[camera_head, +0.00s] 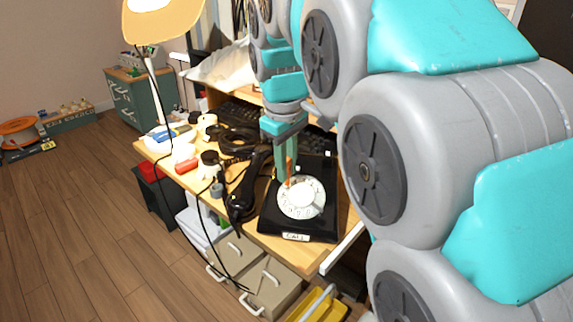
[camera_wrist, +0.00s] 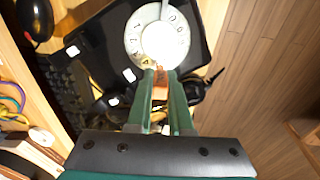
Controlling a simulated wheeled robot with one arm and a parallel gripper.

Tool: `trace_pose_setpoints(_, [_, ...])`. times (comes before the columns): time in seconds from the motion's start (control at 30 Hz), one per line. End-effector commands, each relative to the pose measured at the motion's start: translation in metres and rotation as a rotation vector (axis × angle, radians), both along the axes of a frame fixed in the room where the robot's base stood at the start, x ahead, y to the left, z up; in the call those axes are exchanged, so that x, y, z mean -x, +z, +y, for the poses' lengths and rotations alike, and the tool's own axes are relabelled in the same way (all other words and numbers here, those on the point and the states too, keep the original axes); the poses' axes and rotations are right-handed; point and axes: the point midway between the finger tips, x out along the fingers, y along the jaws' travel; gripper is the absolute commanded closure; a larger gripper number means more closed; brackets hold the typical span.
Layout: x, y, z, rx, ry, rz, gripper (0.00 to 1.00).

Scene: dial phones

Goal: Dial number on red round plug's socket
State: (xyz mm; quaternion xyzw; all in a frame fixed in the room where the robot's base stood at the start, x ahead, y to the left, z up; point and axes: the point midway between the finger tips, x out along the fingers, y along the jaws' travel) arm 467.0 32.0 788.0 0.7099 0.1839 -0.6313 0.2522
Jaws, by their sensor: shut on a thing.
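A black rotary phone (camera_head: 297,228) with a white dial (camera_head: 303,197) and a "CALL" label on its front stands on the desk. In the wrist view the white dial (camera_wrist: 150,22) is at the top, with several digits partly legible. My gripper (camera_head: 289,176) is at the dial's upper left edge, pointing down. Its green fingers are shut on an orange-brown stick (camera_wrist: 161,82), whose tip is at or just above the dial's edge; I cannot tell if it touches. The black handset (camera_head: 243,199) lies left of the phone. I cannot make out a red round plug or its socket.
A red object (camera_head: 187,166) and other small items lie on the desk's left part. Dark cables (camera_head: 238,143) lie behind the handset. A desk lamp (camera_head: 160,22) stands at the left. Drawers (camera_head: 272,286) are below the desk. The floor at the left is mostly clear.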

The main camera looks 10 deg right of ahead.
Motion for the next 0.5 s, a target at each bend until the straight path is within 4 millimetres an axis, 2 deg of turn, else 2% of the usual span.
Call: trace_pose_setpoints(0.5, [-0.0030,-0.0070,-0.0012,-0.001,0.000,-0.001,1.00])
